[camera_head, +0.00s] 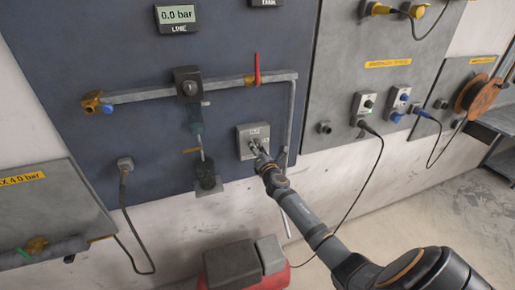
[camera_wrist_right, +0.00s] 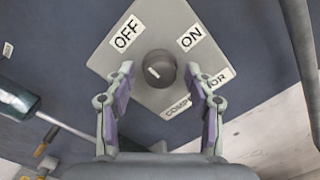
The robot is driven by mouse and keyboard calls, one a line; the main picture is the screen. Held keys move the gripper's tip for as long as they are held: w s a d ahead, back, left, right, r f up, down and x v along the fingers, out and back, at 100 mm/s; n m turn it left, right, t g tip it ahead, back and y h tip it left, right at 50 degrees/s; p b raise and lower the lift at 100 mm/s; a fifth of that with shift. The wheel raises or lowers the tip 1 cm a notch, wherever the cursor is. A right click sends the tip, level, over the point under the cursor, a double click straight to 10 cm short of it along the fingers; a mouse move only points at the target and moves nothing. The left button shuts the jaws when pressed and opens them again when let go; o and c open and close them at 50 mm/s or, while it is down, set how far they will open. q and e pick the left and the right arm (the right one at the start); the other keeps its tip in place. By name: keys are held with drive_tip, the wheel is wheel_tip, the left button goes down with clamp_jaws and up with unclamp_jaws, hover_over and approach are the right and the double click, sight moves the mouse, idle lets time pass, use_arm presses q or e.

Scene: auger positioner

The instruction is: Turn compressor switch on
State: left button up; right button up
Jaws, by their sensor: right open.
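The compressor switch is a dark round knob (camera_wrist_right: 161,68) on a light grey plate (camera_wrist_right: 150,30) with labels OFF, ON and COMPRESSOR in the right wrist view. The knob's short white mark sits on its left part, on the OFF label's side; its exact direction is hard to tell. In the head view, the grey switch box (camera_head: 246,134) is on the dark blue panel, its knob mostly hidden by my right gripper (camera_head: 259,152). In the right wrist view, that gripper (camera_wrist_right: 160,72) is open, with its fingertips on either side of the knob, apparently not touching it. My left gripper is out of view.
A grey pipe (camera_head: 225,86) with a red-handled valve (camera_head: 257,70) runs above the switch box, and a vertical pipe (camera_head: 291,115) passes close to its right. A red tank (camera_head: 275,277) stands below.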

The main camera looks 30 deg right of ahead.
drive_tip(key=shift+c, duration=0.4)
drive_tip(key=c, duration=1)
drive_tip(key=shift+c, duration=0.2)
drive_tip(key=m+b, duration=0.3)
drive_tip(key=m, duration=1)
drive_tip(key=shift+r+y+b, duration=0.1)
drive_tip(key=shift+y+b, duration=0.25)
drive_tip(key=shift+y, duration=0.05)
drive_tip(key=m+b, duration=0.1)
drive_tip(key=m, duration=0.3)
drive_tip(key=shift+r+g+b, duration=0.1)
drive_tip(key=shift+g+b, duration=0.2)
clamp_jaws()
unclamp_jaws()
drive_tip(key=shift+m, duration=0.3)
